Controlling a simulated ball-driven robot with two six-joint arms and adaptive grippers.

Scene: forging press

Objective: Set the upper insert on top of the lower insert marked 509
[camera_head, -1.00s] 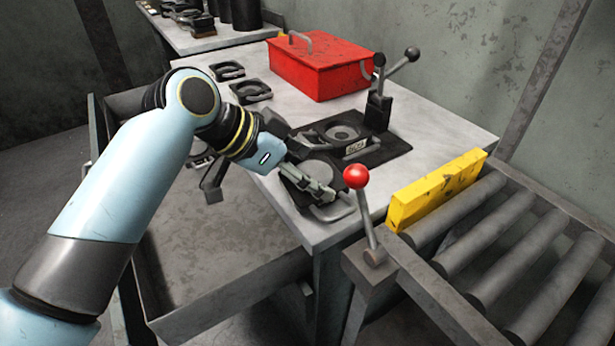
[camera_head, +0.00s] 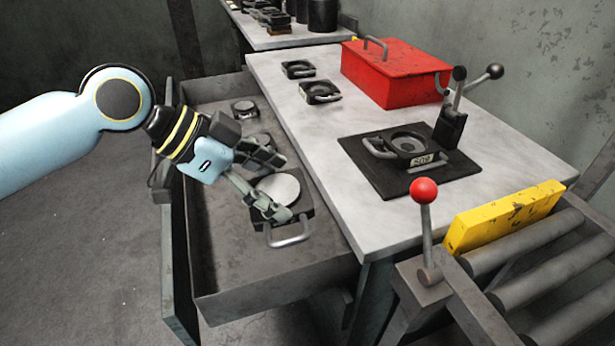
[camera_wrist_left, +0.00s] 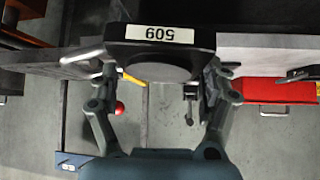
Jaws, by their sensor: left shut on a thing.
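My left gripper (camera_head: 272,190) is shut on the upper insert (camera_head: 283,188), a dark block with a pale round disc and a metal handle. It holds it above the open drawer, left of the table edge. The left wrist view shows the held insert (camera_wrist_left: 155,62) between the fingers, with a white label reading 509. The lower insert (camera_head: 408,148) sits on a black plate (camera_head: 376,172) on the table. It has a round recess, a handle and a label that seems to read 509. It stands apart from the held insert, to its right. My right gripper is not in view.
The open drawer (camera_head: 228,298) holds other round inserts (camera_head: 243,108). Two dark inserts (camera_head: 320,91) lie on the table beside a red box (camera_head: 395,75). A lever post (camera_head: 450,125) stands close behind the plate. A red-knobbed lever (camera_head: 424,190) and yellow block (camera_head: 503,218) are in front.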

